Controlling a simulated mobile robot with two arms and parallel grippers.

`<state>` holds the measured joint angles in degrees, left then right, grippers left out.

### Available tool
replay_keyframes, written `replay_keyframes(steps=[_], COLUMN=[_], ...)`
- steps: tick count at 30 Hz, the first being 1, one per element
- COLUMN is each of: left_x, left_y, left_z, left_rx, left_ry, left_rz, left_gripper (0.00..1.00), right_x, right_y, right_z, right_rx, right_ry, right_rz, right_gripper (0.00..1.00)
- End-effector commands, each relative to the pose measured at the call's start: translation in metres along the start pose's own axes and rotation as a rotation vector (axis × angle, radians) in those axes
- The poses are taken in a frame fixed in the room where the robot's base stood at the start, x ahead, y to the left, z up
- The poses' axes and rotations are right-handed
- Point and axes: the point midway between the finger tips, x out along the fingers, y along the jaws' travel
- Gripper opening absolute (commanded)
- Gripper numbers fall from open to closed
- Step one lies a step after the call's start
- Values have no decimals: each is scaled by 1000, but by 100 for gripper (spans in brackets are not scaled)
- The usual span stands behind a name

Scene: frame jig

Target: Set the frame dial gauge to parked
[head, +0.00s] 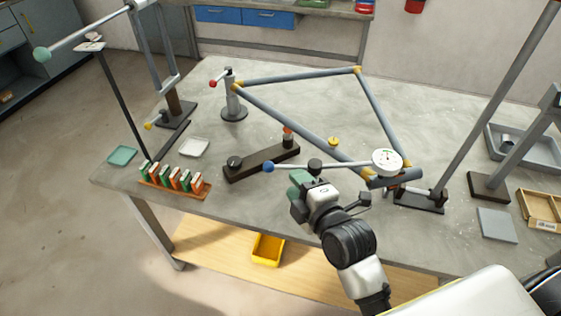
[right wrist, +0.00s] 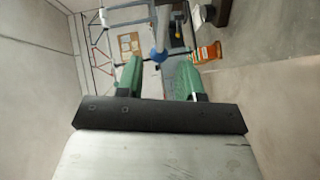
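The dial gauge (head: 387,160) has a round white face and sits at the right end of a thin grey swing arm. The arm runs left over a black pivot knob (head: 315,165) to a blue ball handle (head: 268,167). The gauge is at the lower right corner of the grey bicycle frame (head: 300,120). My right gripper (head: 298,182) is just right of and below the blue ball in the head view. In the right wrist view its green fingers (right wrist: 160,72) are apart, with the blue ball (right wrist: 159,55) showing between and beyond their tips. My left gripper is not in view.
A dark base block (head: 262,162) with a knob lies under the swing arm. A rack of green and orange blocks (head: 172,180) stands at the table's left front edge. A clamp post (head: 233,100) with a red ball handle holds the frame. A grey tilted post (head: 490,105) stands right.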

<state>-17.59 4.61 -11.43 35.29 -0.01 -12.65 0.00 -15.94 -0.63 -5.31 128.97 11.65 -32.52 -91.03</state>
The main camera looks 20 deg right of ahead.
Motion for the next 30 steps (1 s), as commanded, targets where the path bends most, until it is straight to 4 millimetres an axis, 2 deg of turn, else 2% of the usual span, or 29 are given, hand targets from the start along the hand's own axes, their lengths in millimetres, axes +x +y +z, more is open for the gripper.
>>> replay_keyframes(steps=[3,10,15,23,30], left_x=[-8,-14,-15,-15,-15], left_y=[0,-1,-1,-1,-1], left_z=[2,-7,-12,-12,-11], left_rx=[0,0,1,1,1], left_ry=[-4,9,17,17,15], left_rz=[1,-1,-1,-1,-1], left_gripper=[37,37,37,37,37], right_x=[25,59,69,70,70], right_y=[3,1,0,0,0], right_z=[-1,0,0,0,0], right_rx=[4,3,3,2,2], right_ry=[0,-1,0,0,0], right_rz=[2,0,1,0,0], right_gripper=[37,37,37,37,2])
